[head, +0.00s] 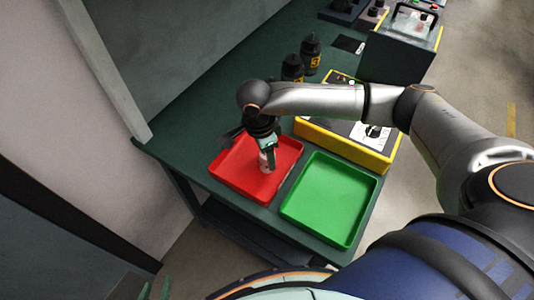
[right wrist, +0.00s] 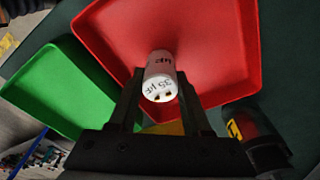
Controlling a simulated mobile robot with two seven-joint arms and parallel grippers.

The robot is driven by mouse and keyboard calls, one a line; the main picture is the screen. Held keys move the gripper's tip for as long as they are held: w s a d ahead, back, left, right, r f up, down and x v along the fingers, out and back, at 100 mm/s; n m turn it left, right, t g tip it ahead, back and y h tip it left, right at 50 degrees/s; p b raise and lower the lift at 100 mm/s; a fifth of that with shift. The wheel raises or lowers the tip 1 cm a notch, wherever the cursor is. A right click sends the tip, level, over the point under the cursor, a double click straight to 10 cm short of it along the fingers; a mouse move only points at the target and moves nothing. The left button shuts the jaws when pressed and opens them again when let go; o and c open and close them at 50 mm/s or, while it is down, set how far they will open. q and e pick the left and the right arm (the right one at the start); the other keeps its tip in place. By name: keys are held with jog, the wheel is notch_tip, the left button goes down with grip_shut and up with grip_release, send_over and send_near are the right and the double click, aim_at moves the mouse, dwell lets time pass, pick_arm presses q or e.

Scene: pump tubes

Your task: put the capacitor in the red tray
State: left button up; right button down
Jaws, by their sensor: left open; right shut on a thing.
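The capacitor (right wrist: 160,66) is a white cylinder with "35 µF" lettering and small terminals on its near end. My right gripper (right wrist: 158,92) is shut on it, one finger on each side. In the head view, the right gripper (head: 268,155) points down over the red tray (head: 235,185), with the capacitor (head: 263,161) partly hidden by its fingers. The capacitor is within the tray's outline; I cannot tell whether it touches the tray floor. The tray also fills the back of the right wrist view (right wrist: 215,35).
An empty green tray (head: 328,198) lies right of the red one. A yellow-edged device (head: 350,150) stands behind it, under my right forearm. Dark bottles (head: 311,54) stand farther back on the dark green table (head: 205,103). A wall borders the table's left side.

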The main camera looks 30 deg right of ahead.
aim_at(261, 156)
jog(key=shift+f, duration=0.25)
jog(key=shift+c, duration=1.4)
grip_release()
notch_tip(261, 156, up, 12)
jog(key=a+b, duration=0.1)
jog(key=shift+a+r, duration=0.25)
